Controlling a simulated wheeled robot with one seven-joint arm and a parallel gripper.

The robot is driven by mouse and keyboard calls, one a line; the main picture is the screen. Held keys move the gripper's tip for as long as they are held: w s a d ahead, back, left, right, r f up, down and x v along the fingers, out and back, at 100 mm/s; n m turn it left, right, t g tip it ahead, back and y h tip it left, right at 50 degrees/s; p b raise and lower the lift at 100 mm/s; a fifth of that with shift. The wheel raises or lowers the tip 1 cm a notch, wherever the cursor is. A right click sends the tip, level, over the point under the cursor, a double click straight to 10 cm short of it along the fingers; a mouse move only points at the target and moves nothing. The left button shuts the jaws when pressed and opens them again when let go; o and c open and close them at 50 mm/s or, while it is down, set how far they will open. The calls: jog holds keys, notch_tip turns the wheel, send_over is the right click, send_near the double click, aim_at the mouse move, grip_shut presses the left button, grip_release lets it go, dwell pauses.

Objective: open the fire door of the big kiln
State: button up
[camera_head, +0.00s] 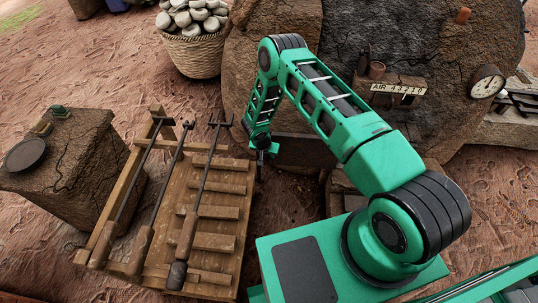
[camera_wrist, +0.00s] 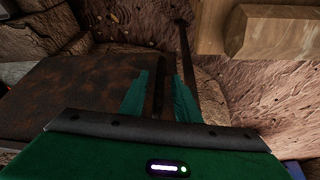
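The big kiln (camera_head: 345,30) is a large, rough mud body at the top centre and right. A dark, rusty plate (camera_head: 305,150), apparently its fire door, shows low on the kiln, partly hidden by my arm. The rusty plate (camera_wrist: 85,90) fills the left of the wrist view. My gripper (camera_head: 261,165) is low beside the plate's left edge. In the wrist view my gripper (camera_wrist: 162,88) has its green fingers apart. A dark upright bar (camera_wrist: 158,92), possibly the door handle, shows between them; I cannot tell whether they touch it.
A wooden rack (camera_head: 215,242) with several long-handled tools stands left of my gripper. Its timber (camera_wrist: 275,35) is close at the upper right in the wrist view. A mud block (camera_head: 75,150) stands further left. A basket of stones (camera_head: 193,48) is behind. A gauge (camera_head: 487,82) is on the kiln.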

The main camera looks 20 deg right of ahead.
jog(key=shift+s+a+r, duration=0.1)
jog(key=shift+r, duration=0.4)
jog(key=v, duration=0.9)
jog(key=shift+r, duration=0.3)
jog(key=shift+s, duration=0.15)
